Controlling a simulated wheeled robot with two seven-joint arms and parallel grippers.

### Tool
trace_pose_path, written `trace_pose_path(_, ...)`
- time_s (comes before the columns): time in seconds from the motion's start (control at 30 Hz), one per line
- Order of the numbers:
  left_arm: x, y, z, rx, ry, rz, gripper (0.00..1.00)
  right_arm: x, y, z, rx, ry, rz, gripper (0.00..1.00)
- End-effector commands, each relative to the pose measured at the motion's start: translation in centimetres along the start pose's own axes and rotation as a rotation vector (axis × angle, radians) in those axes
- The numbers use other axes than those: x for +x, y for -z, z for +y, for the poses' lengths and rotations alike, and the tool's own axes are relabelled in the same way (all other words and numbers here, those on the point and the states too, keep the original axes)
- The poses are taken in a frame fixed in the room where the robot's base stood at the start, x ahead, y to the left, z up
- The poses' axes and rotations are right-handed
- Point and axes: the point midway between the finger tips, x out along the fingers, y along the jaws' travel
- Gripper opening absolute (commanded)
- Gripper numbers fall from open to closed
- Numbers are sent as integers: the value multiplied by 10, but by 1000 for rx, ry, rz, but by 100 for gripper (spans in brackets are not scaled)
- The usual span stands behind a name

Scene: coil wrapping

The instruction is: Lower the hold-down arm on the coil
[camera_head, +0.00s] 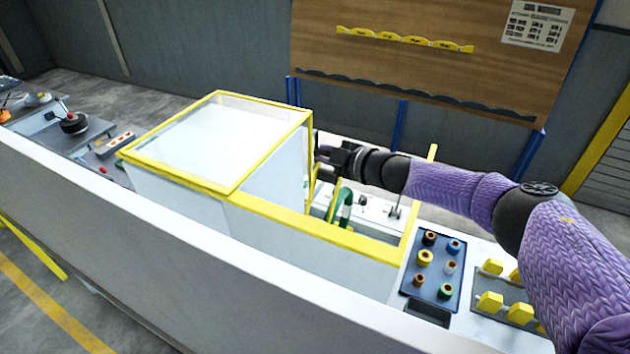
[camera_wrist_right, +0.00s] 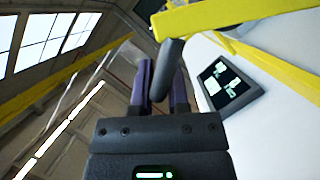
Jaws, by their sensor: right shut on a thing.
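My right gripper (camera_head: 326,156) reaches in from the right to the right side of the yellow-framed cover (camera_head: 213,184). In the right wrist view, the purple fingers of this gripper (camera_wrist_right: 162,88) are closed on a dark cylindrical handle (camera_wrist_right: 168,66). The handle joins a yellow bar (camera_wrist_right: 225,14), which looks like the hold-down arm; the cover's frame hides most of it in the head view. A green curved piece (camera_head: 345,203), possibly part of the coil, shows below the gripper. The rest of the coil is hidden. My left gripper is out of view.
A dark panel with coloured knobs (camera_head: 432,268) and several yellow blocks (camera_head: 490,302) lie at the right. A long pale wall (camera_head: 150,235) runs along the front. A wooden board (camera_head: 400,70) stands behind. A screen (camera_wrist_right: 228,84) shows in the wrist view.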

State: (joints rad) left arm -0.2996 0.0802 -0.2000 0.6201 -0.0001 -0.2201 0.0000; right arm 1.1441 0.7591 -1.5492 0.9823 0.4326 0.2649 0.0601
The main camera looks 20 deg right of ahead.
Motion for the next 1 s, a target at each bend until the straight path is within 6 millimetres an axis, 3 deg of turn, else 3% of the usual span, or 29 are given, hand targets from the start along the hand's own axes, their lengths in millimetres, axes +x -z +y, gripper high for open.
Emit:
trace_pose_path(0.03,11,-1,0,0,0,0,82,4,-9,-1,-2,-2,-2,0)
trace_pose_path(0.1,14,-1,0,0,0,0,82,5,-12,2,-1,0,-2,0)
trace_pose_path(0.43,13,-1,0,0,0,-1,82,5,-12,6,2,1,-2,0)
trace_pose_path(0.47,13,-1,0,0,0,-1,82,5,-12,6,2,1,-1,24)
trace_pose_path(0.6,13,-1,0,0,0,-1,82,5,-12,6,2,2,-1,53)
trace_pose_path(0.87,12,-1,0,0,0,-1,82,4,-12,5,2,3,-1,53)
trace_pose_path(1.0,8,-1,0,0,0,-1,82,-11,-13,6,5,4,-2,53)
